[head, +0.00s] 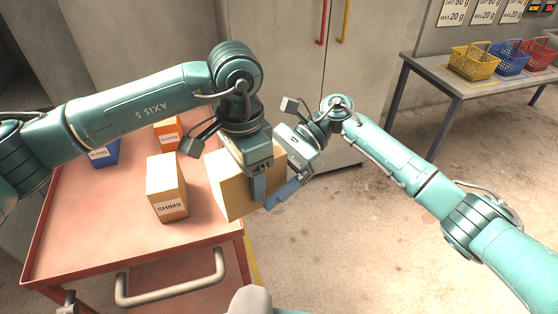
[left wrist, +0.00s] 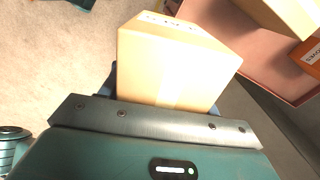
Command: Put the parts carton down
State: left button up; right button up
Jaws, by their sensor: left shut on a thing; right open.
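The parts carton (head: 229,188) is a plain tan box at the right edge of the red cart top (head: 110,245) in the head view. My left gripper (head: 257,186) is shut on it, with a blue-padded finger against its near face. In the left wrist view the carton (left wrist: 172,62) sits between the fingers, with floor showing beside it and the cart to its right. Its label is only partly seen and cannot be read. My right gripper (head: 286,190) is open and empty, close to the carton's right side. Whether the carton touches the cart is hidden.
On the cart stand a tan SHIMS carton (head: 167,188), an orange box (head: 168,133) and a blue box (head: 105,153). The cart's front left top is clear. A grey table (head: 432,68) with yellow (head: 474,62), blue (head: 509,58) and red (head: 539,54) baskets stands at back right.

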pick_arm(q)
jog(key=shift+r, duration=0.1)
pick_arm(e)
jog(key=shift+s+a+f, duration=0.25)
jog(key=shift+s+a, duration=0.05)
jog(key=shift+a, duration=0.2)
pick_arm(q)
jog(key=shift+d, duration=0.15)
pick_arm(e)
jog(key=shift+s+a, duration=0.1)
jog(key=shift+s, duration=0.1)
jog(key=c, duration=0.9)
pick_arm(q)
jog(key=shift+r, duration=0.1)
pick_arm(e)
jog(key=o, duration=0.9)
